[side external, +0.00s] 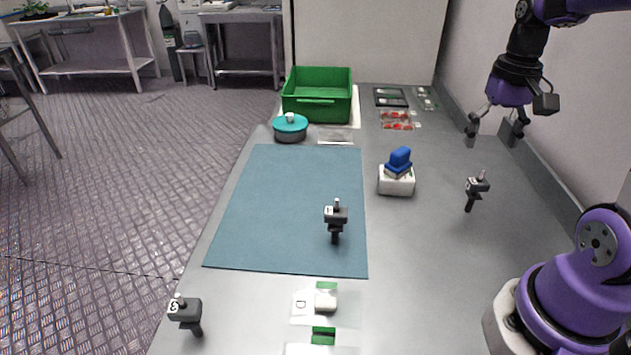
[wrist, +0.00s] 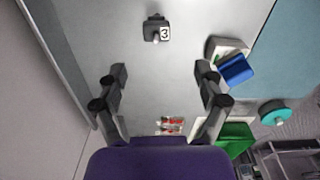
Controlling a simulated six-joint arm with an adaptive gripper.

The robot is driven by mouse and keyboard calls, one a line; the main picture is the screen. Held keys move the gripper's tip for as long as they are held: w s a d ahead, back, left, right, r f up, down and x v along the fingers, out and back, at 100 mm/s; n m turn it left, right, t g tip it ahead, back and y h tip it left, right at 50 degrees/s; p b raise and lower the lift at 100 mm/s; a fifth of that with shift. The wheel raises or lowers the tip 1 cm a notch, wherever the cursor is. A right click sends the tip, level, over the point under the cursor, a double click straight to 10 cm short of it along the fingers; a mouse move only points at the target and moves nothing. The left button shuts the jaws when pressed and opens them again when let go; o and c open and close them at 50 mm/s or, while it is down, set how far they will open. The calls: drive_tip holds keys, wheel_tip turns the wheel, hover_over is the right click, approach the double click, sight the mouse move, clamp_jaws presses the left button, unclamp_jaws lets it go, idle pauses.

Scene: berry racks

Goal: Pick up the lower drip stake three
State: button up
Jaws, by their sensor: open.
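A dark drip stake (side external: 186,311) with a 3 on its head stands at the front left of the grey table. Another stake (side external: 336,216) stands on the blue-green mat; its mark is too small to read. A third stake (side external: 477,188) stands at the right of the table. In the wrist view a stake marked 3 (wrist: 157,31) shows beyond my fingertips, seemingly this right-hand one. My gripper (side external: 495,133) is open and empty above the table at the back right, apart from every stake. Its spread fingers also show in the wrist view (wrist: 161,74).
A white block with a blue piece on top (side external: 397,180) stands between the mat (side external: 285,190) and the right stake. A green crate (side external: 317,112), a teal-lidded pot (side external: 290,128) and red berry packs (side external: 397,120) are at the back. Clear and green-marked items (side external: 326,297) lie in front.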

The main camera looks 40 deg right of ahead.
hover_over(479, 181)
wheel_tip(479, 181, down, 4)
drive_tip(key=shift+w+d+f, duration=0.1)
drive_tip(key=shift+d, duration=0.05)
wheel_tip(479, 181, down, 6)
drive_tip(key=shift+f, duration=0.15)
drive_tip(key=c, duration=0.9)
